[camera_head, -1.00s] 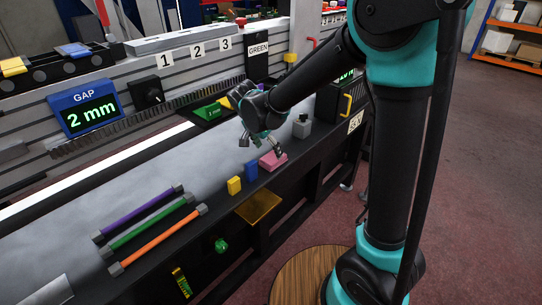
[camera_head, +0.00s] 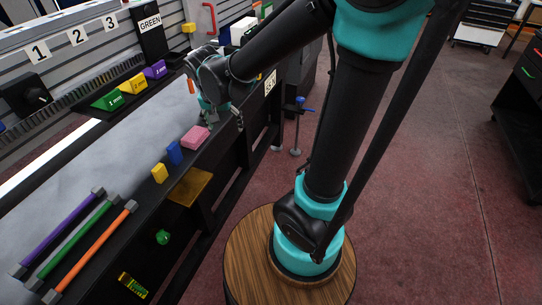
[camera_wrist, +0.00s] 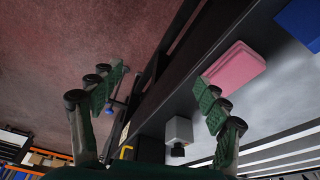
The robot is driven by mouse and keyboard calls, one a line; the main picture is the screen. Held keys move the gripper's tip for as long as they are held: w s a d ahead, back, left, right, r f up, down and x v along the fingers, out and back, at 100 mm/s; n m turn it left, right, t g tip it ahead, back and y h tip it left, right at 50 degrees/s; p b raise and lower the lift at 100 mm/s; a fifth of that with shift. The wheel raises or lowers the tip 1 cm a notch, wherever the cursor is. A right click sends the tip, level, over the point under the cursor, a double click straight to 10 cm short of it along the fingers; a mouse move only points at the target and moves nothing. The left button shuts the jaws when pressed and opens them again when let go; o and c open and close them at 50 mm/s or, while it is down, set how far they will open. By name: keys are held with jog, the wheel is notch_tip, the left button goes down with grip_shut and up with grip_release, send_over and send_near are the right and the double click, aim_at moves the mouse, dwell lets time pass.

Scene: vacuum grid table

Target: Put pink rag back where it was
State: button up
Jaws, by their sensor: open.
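The pink rag (camera_head: 195,138) lies as a folded block on the dark front strip of the table, just right of a blue block (camera_head: 174,152). It also shows in the wrist view (camera_wrist: 236,66), right of and beyond my right-hand finger. My gripper (camera_head: 222,120) is at the table's front edge, to the right of the rag. In the wrist view my gripper (camera_wrist: 158,95) has its fingers wide apart with nothing between them, and floor and table edge show through the gap. The finger on the right overlaps the rag's near side in the picture; contact cannot be told.
A yellow block (camera_head: 159,173) stands left of the blue one. Purple, green and orange rods (camera_head: 92,250) lie farther left. A grey block (camera_wrist: 179,132) sits on the strip in the wrist view. Labelled coloured wedges (camera_head: 132,84) line the back.

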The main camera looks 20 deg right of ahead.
jog(key=s+d+f+n, duration=0.2)
jog(key=s+d+f, duration=0.1)
jog(key=s+d, duration=0.3)
jog(key=s+d+f+n+t+y, duration=0.1)
jog(key=s+d+f+n, duration=0.1)
jog(key=s+d+f, duration=0.2)
jog(key=s+d, duration=0.2)
jog(key=d, duration=0.1)
jog(key=shift+f+n, duration=0.3)
